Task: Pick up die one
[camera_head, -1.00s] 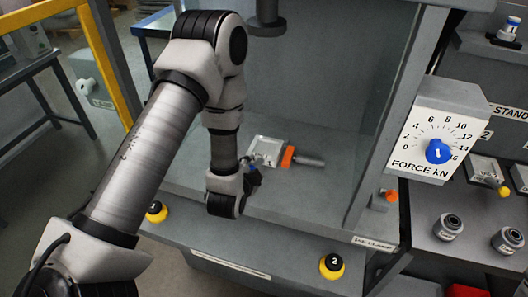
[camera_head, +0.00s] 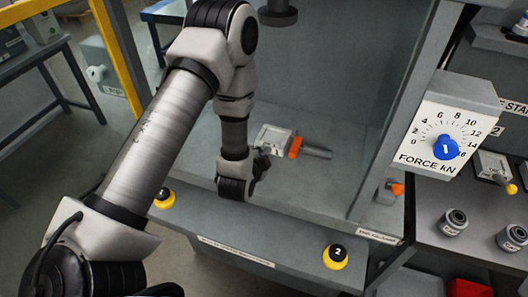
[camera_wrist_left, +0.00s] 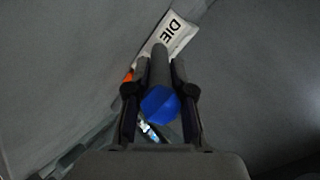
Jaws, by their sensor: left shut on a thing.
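My left gripper (camera_head: 262,163) is low inside the press bay, close to the near side of a pale grey block (camera_head: 273,139) with an orange part (camera_head: 296,147) and a grey rod at its right. In the left wrist view my left gripper (camera_wrist_left: 160,66) is shut on a grey rod with a blue faceted end (camera_wrist_left: 160,104). A white plate lettered "DIE" (camera_wrist_left: 176,35) lies just beyond the fingertips; the rest of its lettering is hidden. I cannot tell whether the held rod belongs to that block. My right gripper is not in view.
Yellow-black buttons (camera_head: 336,256) sit along the bay's front ledge. A post (camera_head: 371,150) and the force dial (camera_head: 445,147) stand at the right. Two grey cylindrical parts (camera_head: 453,222) sit on the right shelf. The press ram (camera_head: 278,14) hangs above the bay.

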